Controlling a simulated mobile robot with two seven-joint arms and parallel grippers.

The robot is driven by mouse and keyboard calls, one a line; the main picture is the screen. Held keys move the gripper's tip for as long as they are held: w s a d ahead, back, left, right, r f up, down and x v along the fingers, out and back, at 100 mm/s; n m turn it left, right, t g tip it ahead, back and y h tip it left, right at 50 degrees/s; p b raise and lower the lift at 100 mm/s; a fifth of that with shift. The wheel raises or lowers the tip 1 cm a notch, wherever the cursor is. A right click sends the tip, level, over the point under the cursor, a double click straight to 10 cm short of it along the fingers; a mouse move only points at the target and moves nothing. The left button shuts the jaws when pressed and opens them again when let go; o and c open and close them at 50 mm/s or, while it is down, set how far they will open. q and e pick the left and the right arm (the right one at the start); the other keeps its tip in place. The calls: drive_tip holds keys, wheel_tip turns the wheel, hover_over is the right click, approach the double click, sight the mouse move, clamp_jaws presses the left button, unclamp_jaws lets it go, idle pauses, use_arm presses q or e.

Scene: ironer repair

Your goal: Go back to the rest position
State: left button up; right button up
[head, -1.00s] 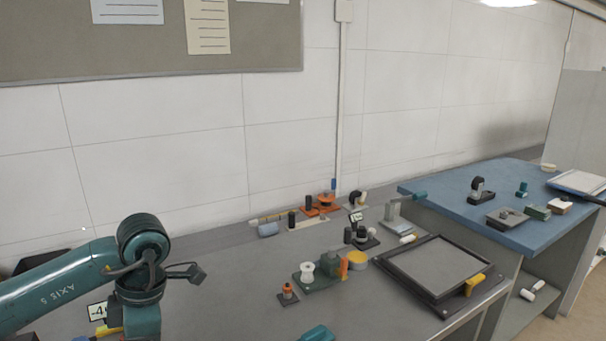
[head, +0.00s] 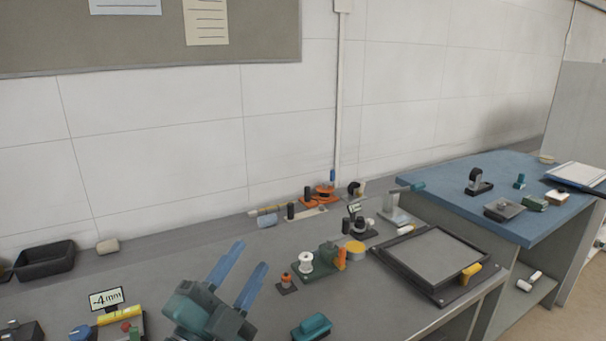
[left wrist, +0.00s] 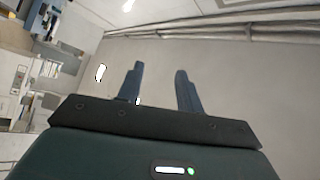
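My left gripper (head: 240,274) shows at the bottom of the head view, its two blue fingers pointing up and apart with nothing between them. In the left wrist view its fingers (left wrist: 160,92) are also spread and empty, with the ceiling and walls of the room behind them. The gripper is in front of the grey bench (head: 190,262) in the picture; its height above the bench is hard to tell. My right gripper is in neither view.
A black-framed panel (head: 436,257) lies at the bench's right. A green device with a white spool (head: 306,262) stands mid-bench. A "-4 mm" sign (head: 106,299), a black tray (head: 45,262) and a teal block (head: 312,326) are nearby. A blue-topped table (head: 450,190) stands right.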

use_arm(q)
drive_tip(key=a+f+n+g+y, duration=0.3)
drive_tip(key=a+f+n+y, duration=0.55)
drive_tip(key=f, duration=0.25)
drive_tip(key=s+a+f+n+g+y, duration=0.1)
drive_tip(key=s+a+f+n+g, duration=0.15)
drive_tip(key=s+f+g, duration=0.6)
drive_tip(key=s+a+f+n+g, duration=0.1)
drive_tip(key=s+f+n+g, duration=0.35)
drive_tip(key=s+f, duration=0.65)
drive_tip(key=w+d+f+t+h, duration=0.2)
drive_tip(key=w+d+f+t, duration=0.2)
drive_tip(key=d+f+t, duration=0.1)
drive_tip(key=shift+w+d+f+m+t, duration=0.15)
drive_tip(key=shift+d+f+m+t, duration=0.25)
drive_tip(key=shift+t, duration=0.3)
drive_tip(key=shift+a, duration=0.15)
